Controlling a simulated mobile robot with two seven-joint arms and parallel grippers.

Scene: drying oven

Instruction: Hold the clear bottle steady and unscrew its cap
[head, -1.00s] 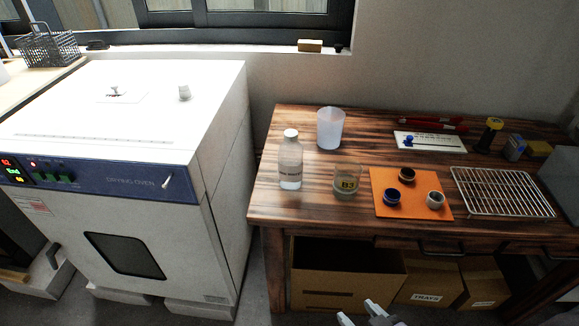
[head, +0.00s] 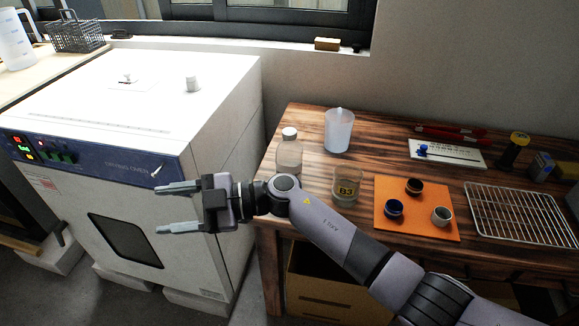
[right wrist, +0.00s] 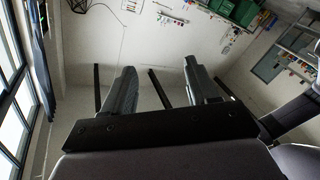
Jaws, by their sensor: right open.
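The clear bottle (head: 289,155) stands upright near the left edge of the wooden table, its white cap (head: 290,133) on top. My left gripper is not in view.
A B3 beaker (head: 346,187) and a translucent cup (head: 338,131) stand close to the bottle. An orange mat (head: 418,225) with small cups and a wire rack (head: 525,215) lie to the right. The drying oven (head: 195,150) stands left of the wooden table (head: 310,120).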

